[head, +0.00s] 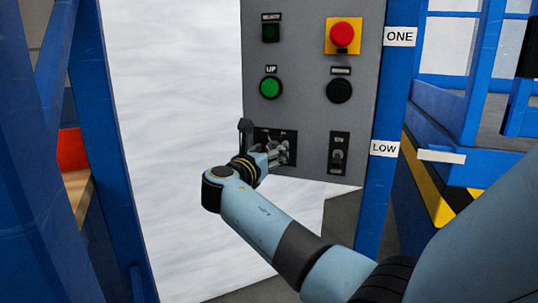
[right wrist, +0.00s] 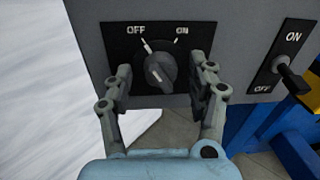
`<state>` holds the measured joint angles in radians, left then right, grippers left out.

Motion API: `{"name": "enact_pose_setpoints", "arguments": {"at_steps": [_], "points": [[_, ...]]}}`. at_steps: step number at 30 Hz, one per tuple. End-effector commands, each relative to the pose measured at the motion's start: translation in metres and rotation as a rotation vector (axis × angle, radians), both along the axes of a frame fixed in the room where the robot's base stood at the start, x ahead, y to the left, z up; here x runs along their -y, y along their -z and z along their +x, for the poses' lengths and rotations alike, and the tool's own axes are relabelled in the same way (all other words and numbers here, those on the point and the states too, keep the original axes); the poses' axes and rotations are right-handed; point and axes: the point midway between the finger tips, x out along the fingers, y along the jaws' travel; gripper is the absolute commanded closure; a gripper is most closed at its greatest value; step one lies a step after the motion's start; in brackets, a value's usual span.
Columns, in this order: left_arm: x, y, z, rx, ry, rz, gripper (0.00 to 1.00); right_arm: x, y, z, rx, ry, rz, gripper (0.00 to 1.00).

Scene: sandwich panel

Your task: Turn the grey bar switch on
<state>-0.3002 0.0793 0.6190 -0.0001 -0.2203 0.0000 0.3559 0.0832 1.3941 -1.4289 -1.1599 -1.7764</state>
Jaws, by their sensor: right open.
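The grey bar switch (right wrist: 157,70) is a round dark grey knob with a raised bar, on a black plate marked OFF at left and ON at right. Its white pointer line leans up and left toward OFF. In the head view its plate (head: 262,134) shows at the panel's lower left, with the knob mostly hidden by my gripper. My right gripper (right wrist: 163,94) is open, with one finger on each side of the knob and a gap to it on both sides. It also shows in the head view (head: 280,153). My left gripper is not in view.
A toggle switch (right wrist: 290,72) marked ON and OFF sits to the right on the same grey panel (head: 308,110). Above are a green button (head: 270,88), a black button (head: 339,91) and a red emergency button (head: 342,35). A blue post (head: 385,120) borders the panel's right.

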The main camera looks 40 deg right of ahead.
Motion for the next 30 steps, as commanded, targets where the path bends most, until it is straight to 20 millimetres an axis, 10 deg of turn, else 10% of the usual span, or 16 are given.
{"name": "enact_pose_setpoints", "arguments": {"at_steps": [5, 17, 30], "points": [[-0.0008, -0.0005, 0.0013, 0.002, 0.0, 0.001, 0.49, -0.0001, -0.0005, 0.0, 0.0, 0.0, 0.0, 0.44], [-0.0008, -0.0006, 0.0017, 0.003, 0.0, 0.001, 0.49, -0.0004, -0.0002, -0.0001, 0.0, 0.0, 0.0, 0.96], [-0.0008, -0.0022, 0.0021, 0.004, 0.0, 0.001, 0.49, -0.0004, -0.0007, -0.0003, 0.084, 0.0, 0.043, 0.98]]}}
